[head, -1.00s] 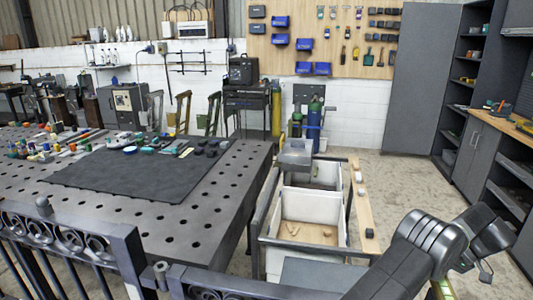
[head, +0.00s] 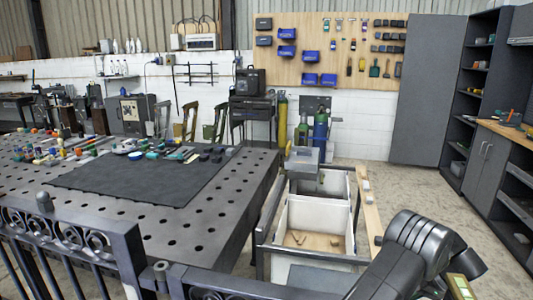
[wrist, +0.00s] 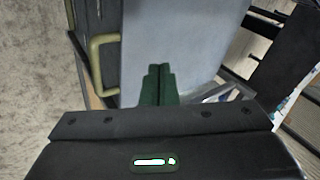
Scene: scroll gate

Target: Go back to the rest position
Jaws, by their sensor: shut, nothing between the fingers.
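In the wrist view my gripper (wrist: 158,72) shows as two dark green fingers, shut against each other with nothing between them. A pale blue-grey flat surface lies behind the fingertips; I cannot tell how far away it is. In the head view my arm is at the lower right, and my fingertips are not visible there.
A black perforated table (head: 225,205) with a dark mat (head: 130,182) is at left. A scrolled metal gate (head: 70,240) crosses the lower left. White bins (head: 315,218) stand at centre. Floor is clear before the right cabinets (head: 485,160). A brass handle (wrist: 97,65) shows near my gripper.

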